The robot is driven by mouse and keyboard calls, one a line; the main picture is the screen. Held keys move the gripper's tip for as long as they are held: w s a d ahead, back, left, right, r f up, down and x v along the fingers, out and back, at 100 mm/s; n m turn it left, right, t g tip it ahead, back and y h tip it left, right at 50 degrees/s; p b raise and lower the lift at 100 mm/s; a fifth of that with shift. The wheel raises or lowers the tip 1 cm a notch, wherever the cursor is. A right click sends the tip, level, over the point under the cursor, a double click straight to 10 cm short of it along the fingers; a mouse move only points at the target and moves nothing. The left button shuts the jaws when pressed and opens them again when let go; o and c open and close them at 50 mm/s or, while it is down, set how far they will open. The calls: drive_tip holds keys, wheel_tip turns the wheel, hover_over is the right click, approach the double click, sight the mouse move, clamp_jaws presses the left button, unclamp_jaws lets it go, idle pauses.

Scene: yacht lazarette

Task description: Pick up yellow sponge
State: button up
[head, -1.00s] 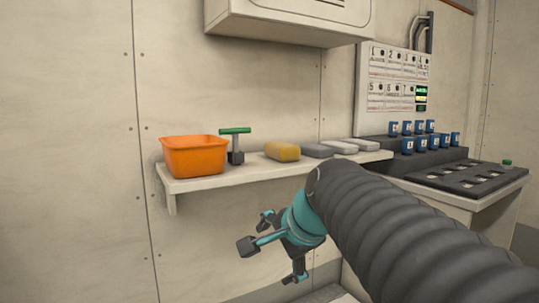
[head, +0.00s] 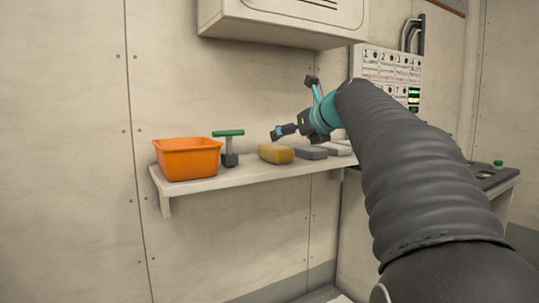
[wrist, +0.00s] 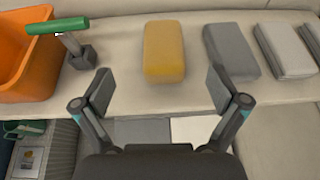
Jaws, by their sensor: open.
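The yellow sponge (head: 276,153) lies on the wall shelf in the head view, between a green-handled tool and a grey block. In the wrist view the yellow sponge (wrist: 164,52) lies ahead of my gripper, roughly centred between the two fingers. My gripper (wrist: 160,86) is open and empty, with its fingers spread on either side, short of the sponge. In the head view my gripper (head: 294,108) is above the shelf, up and to the right of the sponge. Part of it is hidden behind my arm.
The shelf (head: 232,178) also holds an orange bin (head: 187,160), a green-handled tool (head: 229,147) and a grey block (head: 310,153) with lighter blocks (head: 335,148) beyond. A wall cabinet (head: 285,22) hangs above. A panel (head: 390,68) is at the right.

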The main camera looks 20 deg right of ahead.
sight(278, 146)
drive_tip(key=x, duration=0.5)
drive_tip(key=shift+w+f, duration=0.15)
drive_tip(key=x, duration=0.4)
drive_tip(key=shift+d+f, duration=0.3)
drive_tip(key=shift+f, duration=0.1)
drive_tip(key=shift+w+a+f, duration=0.15)
drive_tip(key=shift+w, duration=0.35)
drive_tip(key=c, duration=1)
